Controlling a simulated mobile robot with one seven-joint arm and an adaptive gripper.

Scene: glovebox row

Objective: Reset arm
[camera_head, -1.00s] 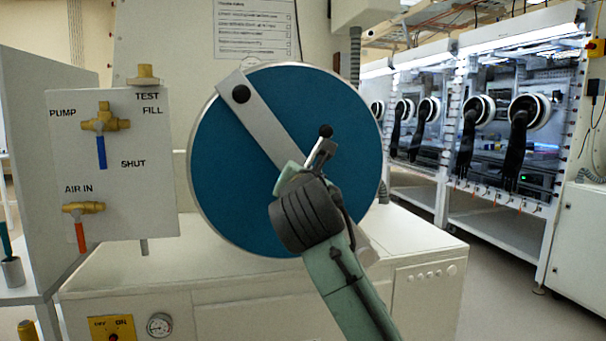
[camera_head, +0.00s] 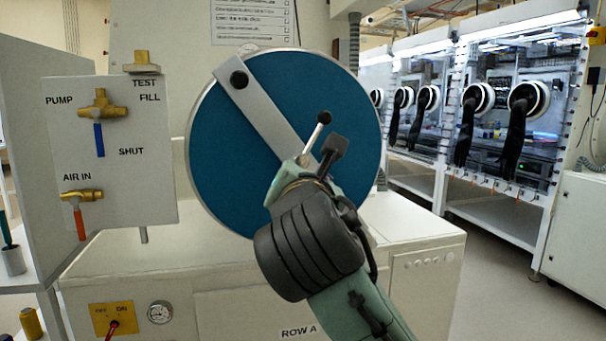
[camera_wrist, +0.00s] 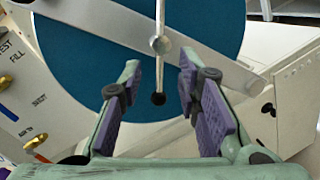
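A round blue door (camera_head: 235,150) with a metal rim carries a flat grey bar (camera_head: 262,115) slanting across its face. A short metal handle (camera_head: 316,135) with a black knob stands out from the bar's middle. My gripper (camera_head: 322,160) is in front of the door, close to this handle; its body hides the bar's lower part. In the wrist view my gripper (camera_wrist: 160,95) is open, its purple pads apart. The handle's black knob (camera_wrist: 158,98) shows in the gap between the fingers, with neither pad visibly touching it.
At left is a panel (camera_head: 125,185) with a blue-handled valve (camera_head: 99,135) and a red-handled valve (camera_head: 79,220). Below are a yellow OFF/ON switch plate (camera_head: 112,318) and a gauge (camera_head: 159,312). Gloveboxes (camera_head: 500,110) stand at right beyond open floor.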

